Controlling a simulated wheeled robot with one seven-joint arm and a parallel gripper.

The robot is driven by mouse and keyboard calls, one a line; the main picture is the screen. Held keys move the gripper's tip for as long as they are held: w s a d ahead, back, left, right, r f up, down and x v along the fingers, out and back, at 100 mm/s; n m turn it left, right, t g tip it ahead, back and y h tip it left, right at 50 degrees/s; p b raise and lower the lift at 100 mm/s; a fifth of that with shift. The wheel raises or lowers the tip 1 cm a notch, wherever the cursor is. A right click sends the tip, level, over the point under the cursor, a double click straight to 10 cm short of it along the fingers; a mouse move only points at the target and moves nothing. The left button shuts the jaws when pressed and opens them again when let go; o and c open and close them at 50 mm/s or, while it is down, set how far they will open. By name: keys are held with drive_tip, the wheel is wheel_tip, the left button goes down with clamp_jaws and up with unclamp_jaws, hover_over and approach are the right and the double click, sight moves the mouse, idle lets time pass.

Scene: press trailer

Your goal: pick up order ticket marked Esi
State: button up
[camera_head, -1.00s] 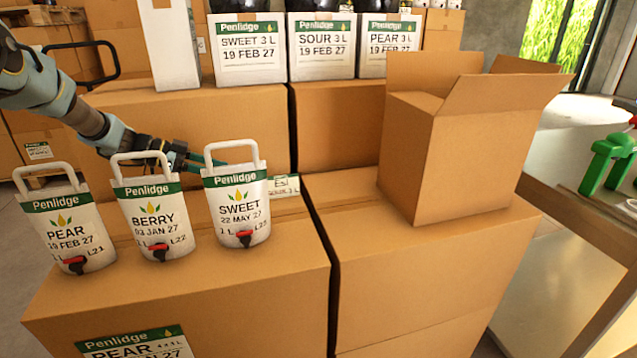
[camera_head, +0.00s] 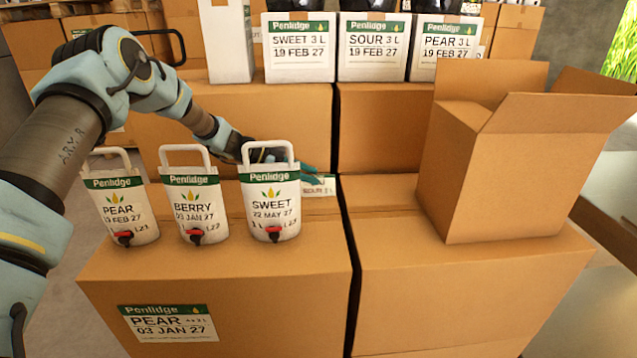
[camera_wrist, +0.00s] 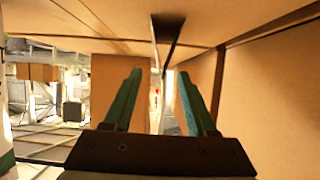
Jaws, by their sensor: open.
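A small white ticket with a green edge (camera_head: 320,186) is on the carton behind the SWEET pouch (camera_head: 270,205). Its print is too small and too covered to read a name now. My gripper (camera_head: 312,174) reaches from behind the pouch to the ticket, and its teal fingers cover part of it. In the wrist view my gripper (camera_wrist: 160,78) is open, with the fingers apart. A thin pale strip shows between them; I cannot tell whether it is the ticket.
A BERRY pouch (camera_head: 195,210) and a PEAR pouch (camera_head: 122,212) stand left of the SWEET pouch. An open carton (camera_head: 475,165) stands on the right carton stack. White boxes (camera_head: 372,50) line the back. The front carton top is clear before the pouches.

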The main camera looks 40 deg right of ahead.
sight(318, 177)
drive_tip(key=shift+p+x, duration=0.5)
drive_tip(key=shift+x, duration=1.05)
clamp_jaws()
